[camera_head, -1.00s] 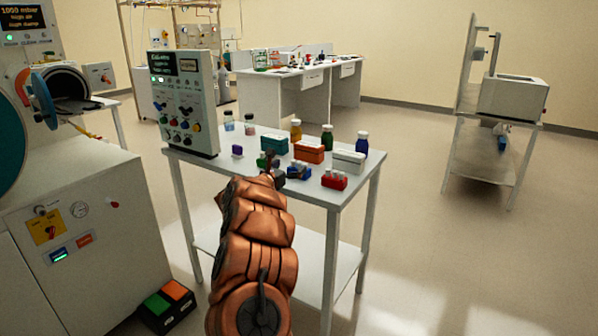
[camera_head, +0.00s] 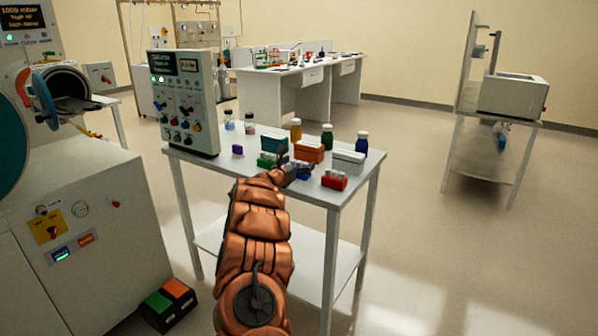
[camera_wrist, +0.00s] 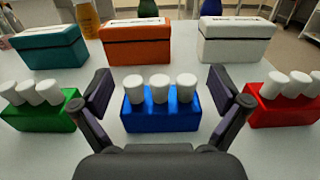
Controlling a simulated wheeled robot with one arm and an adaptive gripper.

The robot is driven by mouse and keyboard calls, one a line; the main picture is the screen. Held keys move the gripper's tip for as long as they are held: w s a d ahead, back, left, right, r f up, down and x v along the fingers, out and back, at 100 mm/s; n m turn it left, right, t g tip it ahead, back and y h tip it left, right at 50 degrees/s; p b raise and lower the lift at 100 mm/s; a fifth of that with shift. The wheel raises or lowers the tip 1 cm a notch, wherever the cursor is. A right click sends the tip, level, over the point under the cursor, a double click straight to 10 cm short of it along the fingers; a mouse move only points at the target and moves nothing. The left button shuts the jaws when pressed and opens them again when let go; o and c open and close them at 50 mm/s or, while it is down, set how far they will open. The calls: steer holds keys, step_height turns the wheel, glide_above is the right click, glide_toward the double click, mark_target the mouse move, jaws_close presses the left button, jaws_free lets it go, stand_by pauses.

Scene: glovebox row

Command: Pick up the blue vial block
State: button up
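The blue vial block (camera_wrist: 160,121) stands upright on the white table, with three white-capped vials in a row. In the wrist view it sits centred between the fingers of my gripper (camera_wrist: 161,103). The fingers are spread wide, with a gap on each side of the block, and hold nothing. In the head view my gripper (camera_head: 288,171) reaches over the table's near side and hides most of the blue vial block (camera_head: 305,171).
A green vial block (camera_wrist: 40,116) is left of the blue one and a red vial block (camera_wrist: 285,110) is right. Behind stand teal (camera_wrist: 48,48), orange (camera_wrist: 136,44) and white (camera_wrist: 236,42) boxes. A control panel (camera_head: 183,105) stands at the table's left.

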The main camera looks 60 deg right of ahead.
mark_target(299, 162)
steer(key=c, duration=1.3)
steer(key=shift+r, duration=1.75)
steer(key=shift+s+a+r+b, duration=0.25)
steer(key=shift+s+a+b, duration=0.35)
steer(key=shift+s+a, duration=1.25)
steer(key=shift+s+a+r+b, duration=0.45)
steer(key=shift+s+a, duration=0.8)
steer(key=shift+a, duration=1.25)
steer(key=shift+s+a+r+b, duration=0.1)
steer(key=shift+s+a+b, duration=0.65)
steer(key=shift+s+a, duration=1.1)
